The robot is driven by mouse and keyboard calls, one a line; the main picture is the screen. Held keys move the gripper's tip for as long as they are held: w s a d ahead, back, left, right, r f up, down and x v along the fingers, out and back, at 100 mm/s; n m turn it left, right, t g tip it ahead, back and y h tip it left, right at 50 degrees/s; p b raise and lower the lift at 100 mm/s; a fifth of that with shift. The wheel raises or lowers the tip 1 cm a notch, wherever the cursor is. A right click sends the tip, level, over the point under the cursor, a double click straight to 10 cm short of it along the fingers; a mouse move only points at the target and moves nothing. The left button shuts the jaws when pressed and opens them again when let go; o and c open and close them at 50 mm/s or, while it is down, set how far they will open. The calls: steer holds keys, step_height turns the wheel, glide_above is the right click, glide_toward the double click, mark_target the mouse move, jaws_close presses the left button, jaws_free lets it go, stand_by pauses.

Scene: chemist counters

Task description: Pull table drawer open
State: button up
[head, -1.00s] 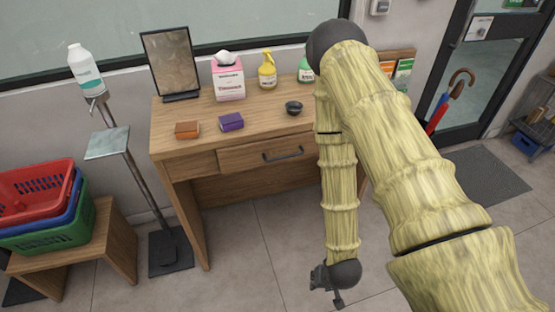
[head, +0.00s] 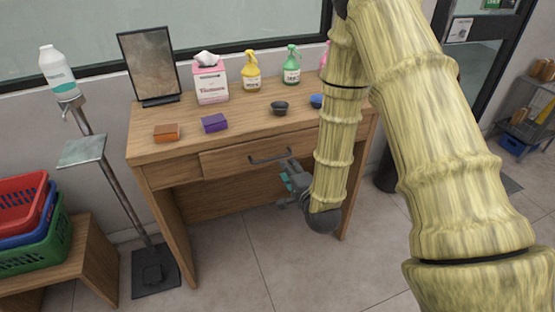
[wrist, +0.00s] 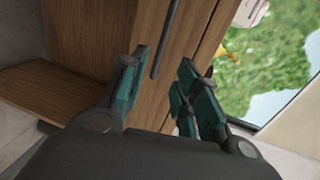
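The wooden table (head: 156,150) stands against the wall. Its drawer (head: 225,162) looks shut, with a dark bar handle (head: 270,158) across its front. My gripper (head: 288,180) is just below the right part of the handle in the head view, partly hidden by my arm. In the wrist view, my gripper (wrist: 160,74) is open, its teal-padded fingers apart. The handle (wrist: 165,40) runs as a dark bar into the gap between the fingertips. Nothing is gripped, and I cannot tell whether a finger touches the handle.
On the tabletop are a mirror-like frame (head: 152,65), a tissue box (head: 210,82), yellow (head: 251,73) and green (head: 291,67) bottles, orange (head: 167,133) and purple (head: 214,123) boxes, and a dark bowl (head: 279,108). Shopping baskets (head: 35,225) stand left. Floor before the table is clear.

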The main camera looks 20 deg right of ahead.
mark_target(278, 158)
steer(key=p+x, duration=0.1)
steer(key=x, duration=0.8)
steer(key=shift+w+p, duration=0.3)
steer(key=shift+w, duration=0.05)
steer(key=shift+c, duration=0.2)
jaws_close()
steer(key=shift+a, duration=0.15)
